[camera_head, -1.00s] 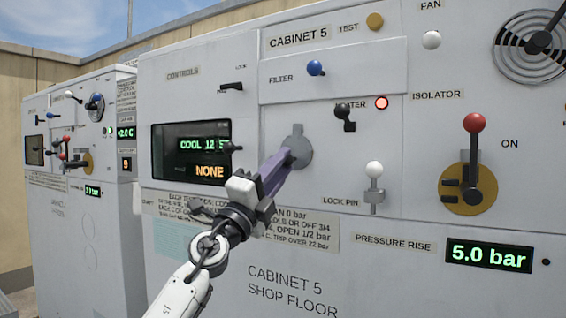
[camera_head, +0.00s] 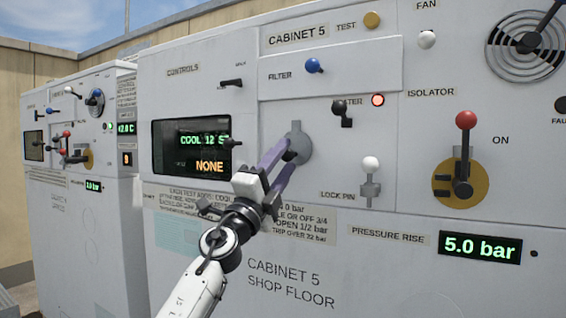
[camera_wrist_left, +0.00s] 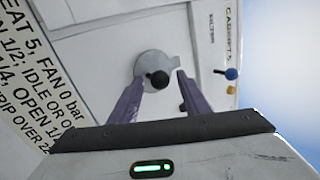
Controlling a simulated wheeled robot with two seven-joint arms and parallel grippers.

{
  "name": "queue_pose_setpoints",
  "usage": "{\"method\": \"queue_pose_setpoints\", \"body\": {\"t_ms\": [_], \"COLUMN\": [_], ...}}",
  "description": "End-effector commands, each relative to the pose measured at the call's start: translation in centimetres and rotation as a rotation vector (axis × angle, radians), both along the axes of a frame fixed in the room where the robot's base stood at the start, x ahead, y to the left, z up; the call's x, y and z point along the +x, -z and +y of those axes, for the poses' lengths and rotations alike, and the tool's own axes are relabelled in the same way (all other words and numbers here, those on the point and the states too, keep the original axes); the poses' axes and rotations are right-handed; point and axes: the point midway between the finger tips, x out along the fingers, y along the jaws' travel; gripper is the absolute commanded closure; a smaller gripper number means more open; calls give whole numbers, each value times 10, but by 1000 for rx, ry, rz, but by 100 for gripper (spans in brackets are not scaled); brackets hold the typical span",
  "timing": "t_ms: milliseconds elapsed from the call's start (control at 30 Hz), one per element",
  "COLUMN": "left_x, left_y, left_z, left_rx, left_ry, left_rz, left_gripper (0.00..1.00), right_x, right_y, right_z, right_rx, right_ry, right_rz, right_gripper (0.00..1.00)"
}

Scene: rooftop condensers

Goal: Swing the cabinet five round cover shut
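The likely cabinet five round cover is a grey disc (camera_head: 305,149) with a small tab at its top, left of the heater switch on the white cabinet front. In the left wrist view the disc (camera_wrist_left: 147,63) carries a black knob (camera_wrist_left: 157,79). My left gripper (camera_head: 283,151) is at the disc with its two purple fingers apart. In the left wrist view the fingertips (camera_wrist_left: 160,76) stand on either side of the knob, with gaps to it. Whether they touch the disc is unclear. My right gripper is not in view.
A white-knobbed lock pin (camera_head: 370,165) and a black heater lever (camera_head: 340,109) stand out right of the disc. A red-knobbed isolator lever (camera_head: 465,140) is farther right. A dark display (camera_head: 178,140) lies to the left. A blue filter knob (camera_head: 314,66) sits above.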

Motion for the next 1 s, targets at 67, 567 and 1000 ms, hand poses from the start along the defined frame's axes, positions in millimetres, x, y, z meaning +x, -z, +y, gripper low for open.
{"method": "queue_pose_setpoints", "body": {"t_ms": [67,567,1000], "left_x": [0,-32,-76], "left_y": [0,21,56], "left_z": [0,17,36], "left_rx": [1,6,1], "left_ry": [-1,-4,0], "left_rz": [0,1,-1], "left_gripper": [57,57,57], "right_x": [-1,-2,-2], "right_y": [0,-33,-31], "right_z": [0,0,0], "right_rx": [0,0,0], "right_ry": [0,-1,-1], "right_rz": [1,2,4], "right_gripper": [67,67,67]}}
